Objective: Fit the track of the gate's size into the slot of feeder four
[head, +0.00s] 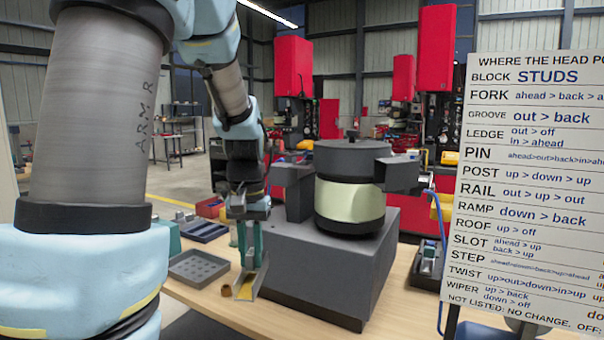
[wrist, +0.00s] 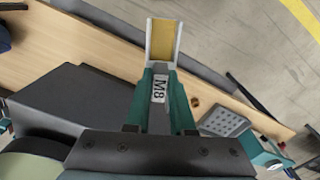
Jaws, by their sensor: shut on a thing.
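My gripper (head: 251,250) is shut on a track. In the wrist view its teal fingers (wrist: 165,98) stand on both sides of the track (wrist: 162,42), a pale channel with a yellow-tan floor and a label reading M8. In the head view the track (head: 246,286) hangs tilted below the fingers, in front of the feeder's left side. The feeder is a dark grey box (head: 325,262) with a round black bowl (head: 350,158) banded in pale green. The box also shows in the wrist view (wrist: 85,95). I cannot make out the slot, the gate or a feeder number.
A grey tray with holes (head: 200,268) lies on the wooden table (head: 393,310) left of my gripper. A small brown round piece (head: 226,291) lies near the track. A white sign (head: 530,190) listing words and directions fills the right side.

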